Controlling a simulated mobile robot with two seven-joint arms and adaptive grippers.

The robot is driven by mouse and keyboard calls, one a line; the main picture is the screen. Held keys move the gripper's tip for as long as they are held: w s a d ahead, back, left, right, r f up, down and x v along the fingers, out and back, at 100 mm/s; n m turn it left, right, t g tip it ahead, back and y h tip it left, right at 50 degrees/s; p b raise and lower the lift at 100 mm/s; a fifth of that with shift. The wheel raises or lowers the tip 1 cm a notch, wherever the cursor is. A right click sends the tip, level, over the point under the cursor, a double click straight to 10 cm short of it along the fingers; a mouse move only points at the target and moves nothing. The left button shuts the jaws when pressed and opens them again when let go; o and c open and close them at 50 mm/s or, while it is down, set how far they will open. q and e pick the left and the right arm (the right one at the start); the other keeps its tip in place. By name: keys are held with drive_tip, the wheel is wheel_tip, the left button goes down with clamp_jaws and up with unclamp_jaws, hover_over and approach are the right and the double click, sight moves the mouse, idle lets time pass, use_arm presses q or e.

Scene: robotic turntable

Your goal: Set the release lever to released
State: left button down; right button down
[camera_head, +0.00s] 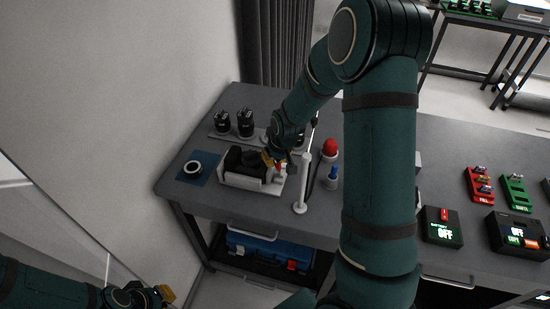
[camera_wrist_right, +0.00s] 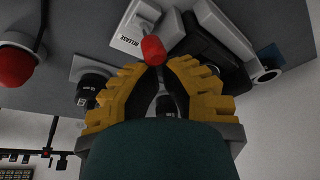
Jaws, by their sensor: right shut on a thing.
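The release lever has a red knob (camera_wrist_right: 153,50) and rises from a white base (camera_wrist_right: 143,22) labelled RELEASE in the right wrist view. In the head view, the white and black device (camera_head: 243,180) with the lever stands at the left part of the table. My right gripper (camera_head: 270,160) is at the device's right end. In the wrist view its yellow fingertips (camera_wrist_right: 165,64) close in on the lever at the red knob. The fingers hide part of the lever. My left gripper (camera_head: 152,297) is at the bottom left, away from the table; its jaw opening is unclear.
A white post (camera_head: 301,185), a red knob (camera_head: 330,148) and a blue knob (camera_head: 333,178) stand just right of the device. Black cylinders (camera_head: 245,123) stand behind it. A blue pad (camera_head: 197,168) with a ring lies left. My right arm hides the middle table.

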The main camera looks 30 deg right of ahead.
use_arm(q)
drive_tip(key=shift+r, duration=0.1)
use_arm(e)
drive_tip(key=shift+r, duration=0.2)
use_arm(q)
drive_tip(key=shift+r+p, duration=0.45)
drive_tip(key=shift+p, duration=0.1)
use_arm(e)
drive_tip(key=shift+r, duration=0.65)
use_arm(q)
drive_tip(key=shift+r, duration=0.1)
use_arm(e)
drive_tip(key=shift+w, duration=0.1)
